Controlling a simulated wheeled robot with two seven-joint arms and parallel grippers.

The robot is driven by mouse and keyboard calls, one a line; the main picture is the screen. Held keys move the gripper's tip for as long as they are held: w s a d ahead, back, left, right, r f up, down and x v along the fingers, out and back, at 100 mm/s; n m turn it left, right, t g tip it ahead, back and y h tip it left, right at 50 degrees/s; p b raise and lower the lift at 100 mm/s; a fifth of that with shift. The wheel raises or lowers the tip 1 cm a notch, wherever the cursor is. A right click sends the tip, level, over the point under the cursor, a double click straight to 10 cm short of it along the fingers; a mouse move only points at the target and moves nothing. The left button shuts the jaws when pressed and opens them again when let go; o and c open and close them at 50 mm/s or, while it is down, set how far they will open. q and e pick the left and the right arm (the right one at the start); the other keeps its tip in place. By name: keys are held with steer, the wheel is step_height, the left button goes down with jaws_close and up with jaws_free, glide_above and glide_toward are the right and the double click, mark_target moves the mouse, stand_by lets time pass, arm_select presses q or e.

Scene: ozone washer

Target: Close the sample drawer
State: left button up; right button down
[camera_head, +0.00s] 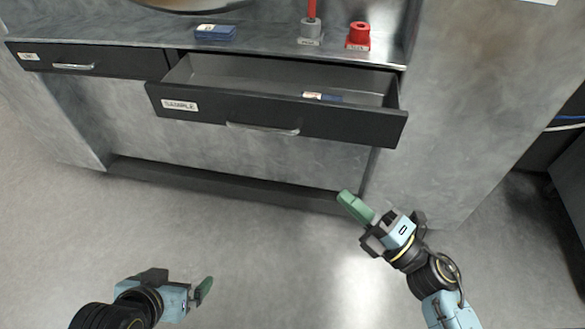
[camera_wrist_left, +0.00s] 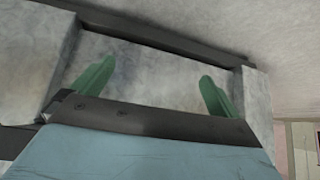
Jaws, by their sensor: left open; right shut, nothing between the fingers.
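The sample drawer (camera_head: 290,117) is black with a white label at its left and a silver handle (camera_head: 262,129) in the middle of its front. It stands pulled out of the grey counter, and its open inside shows. My left gripper (camera_head: 204,290) is low at the left, well away from the drawer. In the left wrist view its green fingers (camera_wrist_left: 155,85) are spread with nothing between them.
Another drawer (camera_head: 90,62) to the left is shut. On the counter top are a blue item (camera_head: 215,32), a grey holder (camera_head: 310,30) with a red rod, and a red holder (camera_head: 358,36). The floor between my arms is clear.

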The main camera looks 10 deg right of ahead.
steer(key=s+r+n+y, duration=0.1)
steer(key=n, duration=0.2)
steer(key=b, duration=0.2)
glide_toward(285, 134)
steer(key=x, duration=0.5)
steer(key=shift+w+g, duration=0.15)
steer(key=shift+g, duration=0.25)
arm_select(q)
steer(key=w+d+r+t+h, duration=0.1)
steer(key=w+d+r+t, duration=0.1)
steer(key=w+r+t, duration=0.2)
step_height(285, 134, up, 2)
steer(key=shift+r, duration=0.15)
steer(key=shift+t, duration=0.3)
arm_select(e)
steer(key=shift+w+d, duration=0.1)
